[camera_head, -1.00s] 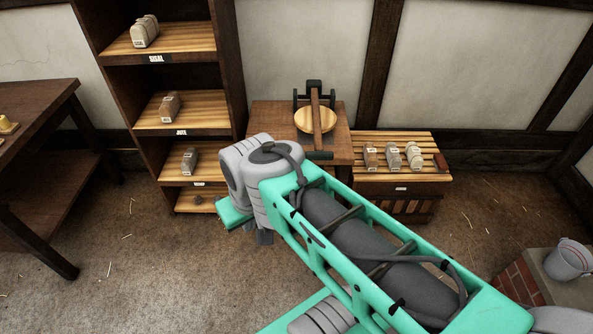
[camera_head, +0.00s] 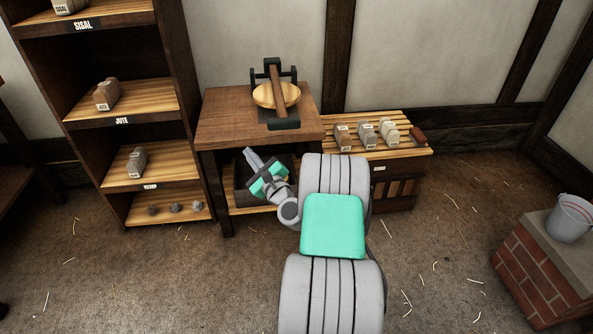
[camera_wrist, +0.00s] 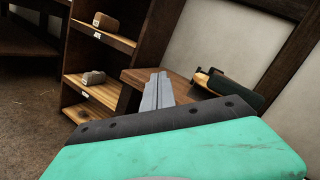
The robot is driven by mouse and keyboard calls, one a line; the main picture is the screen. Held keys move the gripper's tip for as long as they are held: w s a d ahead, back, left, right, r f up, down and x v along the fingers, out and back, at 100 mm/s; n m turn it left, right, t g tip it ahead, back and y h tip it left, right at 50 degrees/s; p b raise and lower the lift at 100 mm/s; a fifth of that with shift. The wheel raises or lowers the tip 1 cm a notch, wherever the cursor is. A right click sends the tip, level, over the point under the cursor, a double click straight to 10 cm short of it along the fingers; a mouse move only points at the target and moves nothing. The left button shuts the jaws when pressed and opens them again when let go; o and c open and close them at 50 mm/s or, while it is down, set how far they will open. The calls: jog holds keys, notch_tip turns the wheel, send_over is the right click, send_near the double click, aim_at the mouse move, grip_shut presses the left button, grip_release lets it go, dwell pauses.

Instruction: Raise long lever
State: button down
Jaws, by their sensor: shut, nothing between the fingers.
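The long lever (camera_head: 277,88) is a brown wooden bar with a black handle (camera_head: 283,123) at its near end. It lies over a round wooden disc (camera_head: 262,97) in a black frame on a small wooden table (camera_head: 228,118). In the wrist view the dark handle (camera_wrist: 233,89) shows beyond my fingers, to the right. My gripper (camera_head: 249,153) is shut and empty, in front of the table and lower in the picture than the lever. Its grey fingers (camera_wrist: 158,78) point toward the table in the wrist view. The fingers are apart from the handle.
A shelf unit (camera_head: 186,75) with labelled bundles stands left of the table. A slatted bench (camera_head: 412,142) with several bundles stands on the right. A brick block (camera_head: 545,270) with a bucket (camera_head: 570,218) is at far right. Floor is open at front left.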

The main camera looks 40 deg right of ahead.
jog(key=s+d+f+m+g+h+b, duration=0.2)
jog(key=s+d+f+m+h, duration=0.5)
jog(key=d+m, duration=0.5)
jog(key=shift+s+f+h, duration=0.35)
jog(key=shift+s+h, duration=0.45)
jog(key=shift+s, duration=0.4)
jog(key=w+d+r+p, duration=0.3)
jog(key=w+d+r, duration=0.2)
jog(key=w, duration=0.3)
jog(key=shift+d+r, duration=0.15)
jog(key=shift+r, duration=0.55)
